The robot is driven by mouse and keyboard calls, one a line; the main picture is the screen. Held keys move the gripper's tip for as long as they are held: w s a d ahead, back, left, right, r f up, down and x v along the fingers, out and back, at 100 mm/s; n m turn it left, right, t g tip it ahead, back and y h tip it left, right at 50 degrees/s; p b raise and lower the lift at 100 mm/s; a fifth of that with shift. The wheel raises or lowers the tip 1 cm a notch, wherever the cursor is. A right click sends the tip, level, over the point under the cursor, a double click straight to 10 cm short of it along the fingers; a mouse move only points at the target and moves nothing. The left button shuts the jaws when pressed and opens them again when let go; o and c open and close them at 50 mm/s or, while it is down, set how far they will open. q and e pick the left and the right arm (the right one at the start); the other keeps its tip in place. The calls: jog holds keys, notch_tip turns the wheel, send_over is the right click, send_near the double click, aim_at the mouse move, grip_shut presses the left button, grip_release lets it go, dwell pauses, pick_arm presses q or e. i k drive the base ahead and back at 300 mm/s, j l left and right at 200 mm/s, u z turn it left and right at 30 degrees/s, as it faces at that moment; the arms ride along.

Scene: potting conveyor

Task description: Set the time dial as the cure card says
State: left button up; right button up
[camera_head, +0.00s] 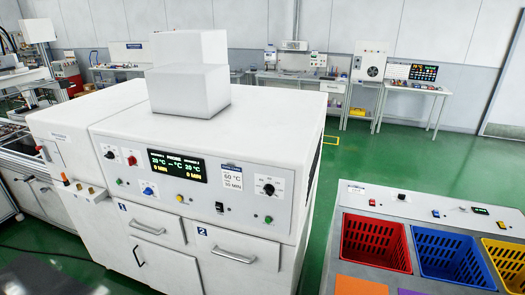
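A large white oven cabinet (200,150) fills the middle of the view. The cure card (231,178) on its front panel reads 60 °C and what looks like 10 MIN. A black dial (268,188) with a light pointer sits right of the card. A second black dial (109,154) and a red knob (132,160) sit at the panel's left. The dial labels are too small to read, so I cannot tell which is the time dial. The display (177,166) shows 20 °C and 0 MIN on both sides. Neither gripper is in view.
Below are a blue knob (148,191), a yellow button (180,198) and doors marked 1 and 2 with handles (234,256). Pegs (80,186) stick out at the left. Right stands a bench with a red bin (375,243), blue bin (455,257) and yellow bin. Green floor lies between.

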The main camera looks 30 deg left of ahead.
aim_at(149, 191)
jog(key=u, duration=1.8)
